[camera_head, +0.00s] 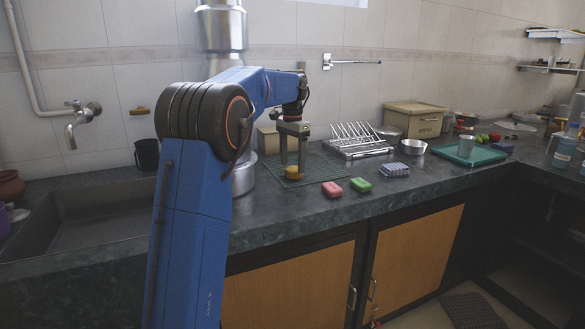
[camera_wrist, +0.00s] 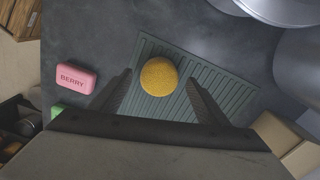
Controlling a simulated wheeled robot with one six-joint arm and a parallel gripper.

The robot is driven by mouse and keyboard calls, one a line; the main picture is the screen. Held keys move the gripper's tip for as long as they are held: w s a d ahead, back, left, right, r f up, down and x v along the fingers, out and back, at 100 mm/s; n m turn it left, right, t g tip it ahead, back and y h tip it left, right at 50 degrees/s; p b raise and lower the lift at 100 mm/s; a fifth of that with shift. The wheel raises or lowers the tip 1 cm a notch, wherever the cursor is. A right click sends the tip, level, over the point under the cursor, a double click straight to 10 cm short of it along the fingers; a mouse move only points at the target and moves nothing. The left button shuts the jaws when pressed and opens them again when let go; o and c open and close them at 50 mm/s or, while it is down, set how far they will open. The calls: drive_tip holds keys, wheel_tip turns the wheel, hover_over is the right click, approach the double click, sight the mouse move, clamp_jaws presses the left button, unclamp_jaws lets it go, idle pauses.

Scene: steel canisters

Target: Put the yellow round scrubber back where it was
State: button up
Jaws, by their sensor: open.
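The yellow round scrubber (camera_wrist: 159,77) lies on the dark green ribbed mat (camera_wrist: 222,83) in the wrist view. In the head view the scrubber (camera_head: 293,172) shows low between my gripper's fingers, on the mat (camera_head: 318,167). My gripper (camera_head: 293,167) points down over it. In the wrist view my gripper (camera_wrist: 158,82) is open, with one finger on each side of the scrubber and a visible gap on both sides. I cannot tell the exact height of the fingertips above the mat.
A pink soap (camera_head: 332,189) and a green soap (camera_head: 361,185) lie right of the mat. A dish rack (camera_head: 357,142) stands behind. Steel canisters (camera_head: 243,176) stand close on the left. The sink (camera_head: 95,215) is at far left.

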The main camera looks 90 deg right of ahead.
sight(293, 169)
wheel_tip(293, 169, up, 10)
drive_tip(key=shift+f, duration=0.25)
idle(0.6)
